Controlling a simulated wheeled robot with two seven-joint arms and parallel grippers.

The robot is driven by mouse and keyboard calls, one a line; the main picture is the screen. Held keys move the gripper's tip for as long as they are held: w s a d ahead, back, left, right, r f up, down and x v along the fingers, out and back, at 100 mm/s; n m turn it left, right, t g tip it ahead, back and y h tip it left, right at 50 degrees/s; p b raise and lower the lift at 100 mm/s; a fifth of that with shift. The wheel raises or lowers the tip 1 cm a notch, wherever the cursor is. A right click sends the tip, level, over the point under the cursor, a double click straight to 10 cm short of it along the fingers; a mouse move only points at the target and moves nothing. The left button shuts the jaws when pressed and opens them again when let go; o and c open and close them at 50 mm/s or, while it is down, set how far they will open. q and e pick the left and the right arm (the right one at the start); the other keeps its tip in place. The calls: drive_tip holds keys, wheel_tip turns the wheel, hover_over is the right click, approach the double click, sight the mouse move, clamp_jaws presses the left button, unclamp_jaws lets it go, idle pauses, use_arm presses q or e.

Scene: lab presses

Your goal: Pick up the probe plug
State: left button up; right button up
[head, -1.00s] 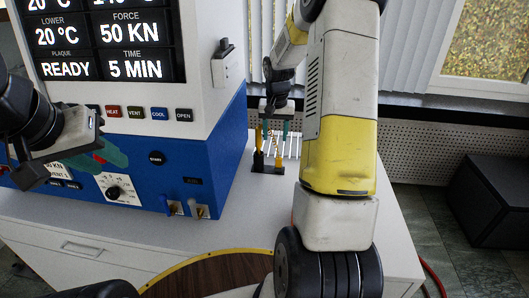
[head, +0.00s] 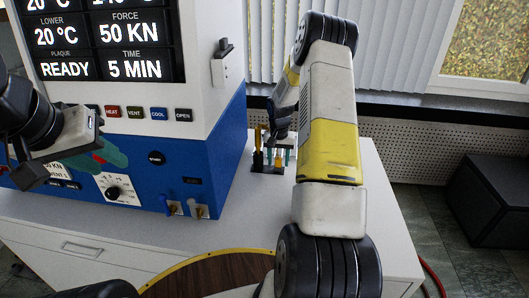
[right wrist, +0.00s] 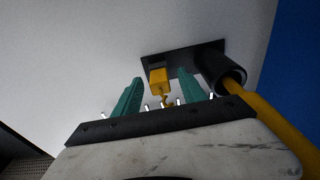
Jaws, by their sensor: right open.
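A small yellow plug (right wrist: 159,80), which looks like the probe plug, stands on a black base (right wrist: 183,58) in the right wrist view. A small yellow hook shows at its near end. My right gripper (right wrist: 160,78) is open, with its teal fingers on either side of the plug and gaps between. In the head view my right gripper (head: 279,156) is low over the black base (head: 267,171), and its fingers partly hide the plug. My left gripper (head: 97,157) is in front of the blue press panel, its teal fingers apart and empty.
A black cup (right wrist: 222,68) holding a thick yellow part stands beside the plug on the same base. The blue and white press (head: 200,150) is close on the left. The white bench top (head: 330,160) is clear around the base.

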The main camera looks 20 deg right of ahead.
clamp_jaws()
drive_tip(key=shift+r, duration=0.1)
idle(0.3)
